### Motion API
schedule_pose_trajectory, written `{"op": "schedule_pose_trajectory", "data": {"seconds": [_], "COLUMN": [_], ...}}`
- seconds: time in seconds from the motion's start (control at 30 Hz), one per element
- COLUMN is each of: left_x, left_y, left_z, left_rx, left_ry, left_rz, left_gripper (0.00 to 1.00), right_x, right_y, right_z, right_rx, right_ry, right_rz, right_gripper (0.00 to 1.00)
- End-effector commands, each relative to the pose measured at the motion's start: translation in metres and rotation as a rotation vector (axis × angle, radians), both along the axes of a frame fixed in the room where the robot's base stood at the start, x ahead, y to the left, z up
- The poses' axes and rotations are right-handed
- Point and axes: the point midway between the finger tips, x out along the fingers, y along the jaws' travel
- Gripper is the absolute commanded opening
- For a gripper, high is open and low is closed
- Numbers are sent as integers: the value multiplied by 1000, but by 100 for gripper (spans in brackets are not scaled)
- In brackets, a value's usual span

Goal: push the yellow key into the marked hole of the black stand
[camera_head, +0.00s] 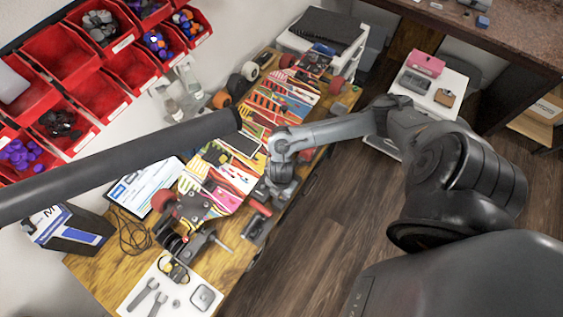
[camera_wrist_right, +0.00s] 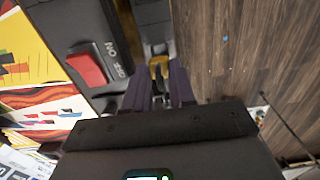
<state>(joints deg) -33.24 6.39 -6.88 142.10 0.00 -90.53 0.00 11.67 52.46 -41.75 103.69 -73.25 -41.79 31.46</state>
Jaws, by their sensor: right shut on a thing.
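My right gripper (camera_wrist_right: 159,75) is shut on the yellow key, with its two dark fingers on either side. Only a small yellow part of the key (camera_wrist_right: 158,61) shows between the fingertips in the right wrist view. Just beyond it is a dark grey part that seems to belong to the black stand (camera_wrist_right: 107,28); the marked hole is hidden, and I cannot tell whether the key touches it. The stand has a red switch (camera_wrist_right: 86,69) and ON/OFF lettering. In the head view my right gripper (camera_head: 272,190) is over the bench's right edge, its fingers unclear. My left gripper is not visible.
The wooden bench (camera_head: 95,270) carries colourful skateboard decks (camera_head: 270,105), a tablet (camera_head: 147,187) and a white tool tray (camera_head: 140,305). Red bins (camera_head: 75,50) hang on the wall. Open wooden floor (camera_head: 310,250) lies right of the bench.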

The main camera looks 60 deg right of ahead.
Motion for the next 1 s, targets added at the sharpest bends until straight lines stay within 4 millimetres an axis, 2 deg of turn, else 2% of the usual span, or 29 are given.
{"op": "schedule_pose_trajectory", "data": {"seconds": [1.0], "left_x": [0], "left_y": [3], "left_z": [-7], "left_rx": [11], "left_ry": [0], "left_rz": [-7], "left_gripper": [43], "right_x": [0], "right_y": [0], "right_z": [-14], "right_rx": [0], "right_ry": [0], "right_rz": [0], "right_gripper": [0]}}
